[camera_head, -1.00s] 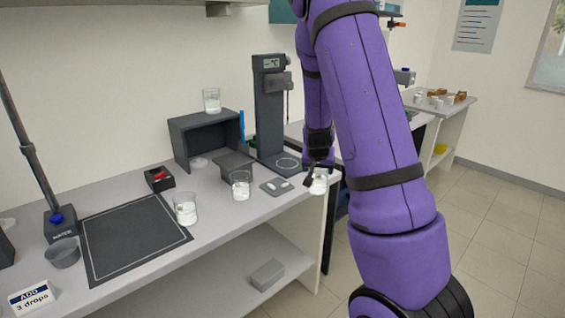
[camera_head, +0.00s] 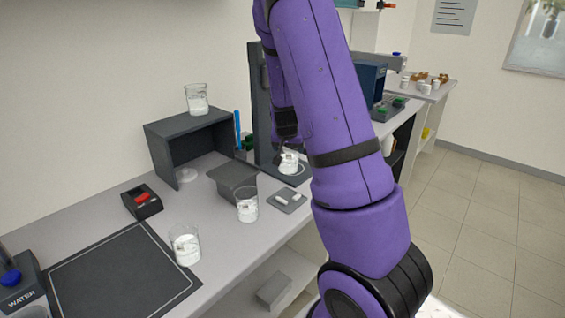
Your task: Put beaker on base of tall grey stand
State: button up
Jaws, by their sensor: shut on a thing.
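My gripper (camera_head: 287,148) is shut on a small beaker with white contents (camera_head: 289,162). The beaker looks upright and is over or on the base (camera_head: 291,180) of the tall grey stand (camera_head: 262,110). I cannot tell whether it touches the base. My purple arm hides the right part of the stand and its upper head. Part of the ring marking on the base shows below the beaker.
Other beakers stand on the shelf box (camera_head: 196,99), on the bench (camera_head: 247,205) and beside the dark mat (camera_head: 185,244). A small tray with white pieces (camera_head: 286,200) lies in front of the stand. A dark angled block (camera_head: 232,177) is to its left.

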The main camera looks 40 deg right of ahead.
jog(key=shift+w+d+f, duration=1.35)
jog(key=shift+w+d, duration=0.15)
jog(key=shift+d, duration=0.3)
jog(key=shift+w+d+f, duration=1.3)
jog(key=shift+w+d, duration=0.2)
jog(key=shift+d, duration=0.35)
jog(key=shift+w+d+f, duration=1.35)
jog(key=shift+w+d, duration=0.15)
jog(key=shift+d, duration=0.3)
jog(key=o, duration=1.1)
jog(key=shift+f, duration=0.1)
jog(key=shift+c, duration=0.2)
